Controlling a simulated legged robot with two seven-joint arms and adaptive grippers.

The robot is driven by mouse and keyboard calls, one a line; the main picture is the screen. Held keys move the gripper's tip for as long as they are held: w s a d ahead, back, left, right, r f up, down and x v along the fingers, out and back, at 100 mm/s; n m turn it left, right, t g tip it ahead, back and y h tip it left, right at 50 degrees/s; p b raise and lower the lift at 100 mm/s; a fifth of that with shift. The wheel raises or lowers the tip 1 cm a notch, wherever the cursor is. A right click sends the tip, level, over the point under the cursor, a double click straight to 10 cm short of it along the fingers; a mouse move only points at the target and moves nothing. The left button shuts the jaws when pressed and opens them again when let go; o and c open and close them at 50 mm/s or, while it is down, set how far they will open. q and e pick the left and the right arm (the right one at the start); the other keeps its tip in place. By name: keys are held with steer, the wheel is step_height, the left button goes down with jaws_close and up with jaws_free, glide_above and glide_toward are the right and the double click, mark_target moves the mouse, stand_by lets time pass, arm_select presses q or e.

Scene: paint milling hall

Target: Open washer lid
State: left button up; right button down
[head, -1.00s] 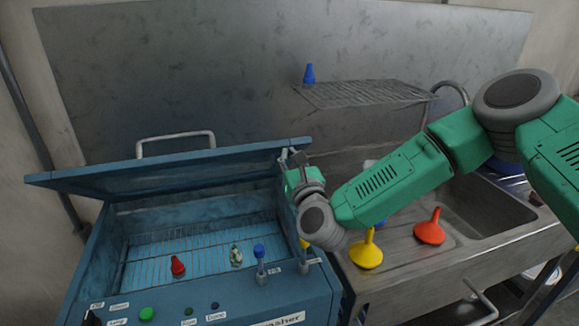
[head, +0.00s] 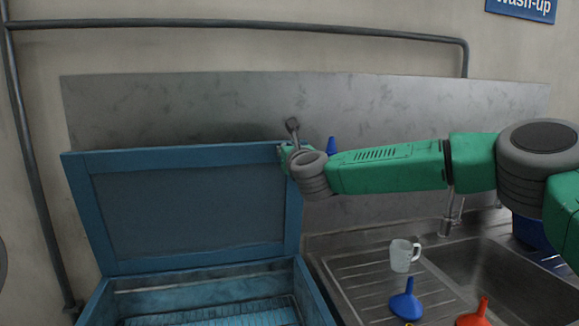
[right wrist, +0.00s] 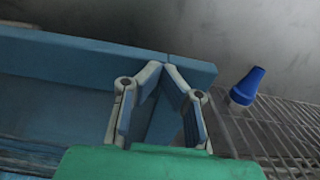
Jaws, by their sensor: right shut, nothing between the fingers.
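The blue washer lid (head: 190,205) stands steeply raised, close to upright, at the back of the blue washer (head: 312,295) in the head view. The washer's inside, with a wire rack, shows only in part at the bottom. My right gripper (head: 289,147) is at the lid's upper right corner. In the right wrist view my right gripper (right wrist: 163,70) has its fingertips together with nothing between them, at the edge of the lid (right wrist: 100,62). I cannot tell whether they touch it. My left gripper is out of view.
A steel sink (head: 510,285) with a drainboard is at right, holding a white mug (head: 404,256), a blue funnel (head: 406,300) and a red funnel (head: 474,316). A blue bottle-like piece (right wrist: 247,86) sits on a wire shelf (right wrist: 275,130) right of my gripper. A steel panel (head: 400,120) stands behind.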

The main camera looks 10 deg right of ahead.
steer(key=shift+w+a+r, duration=0.15)
steer(key=shift+w+r, duration=0.15)
steer(key=shift+w, duration=0.25)
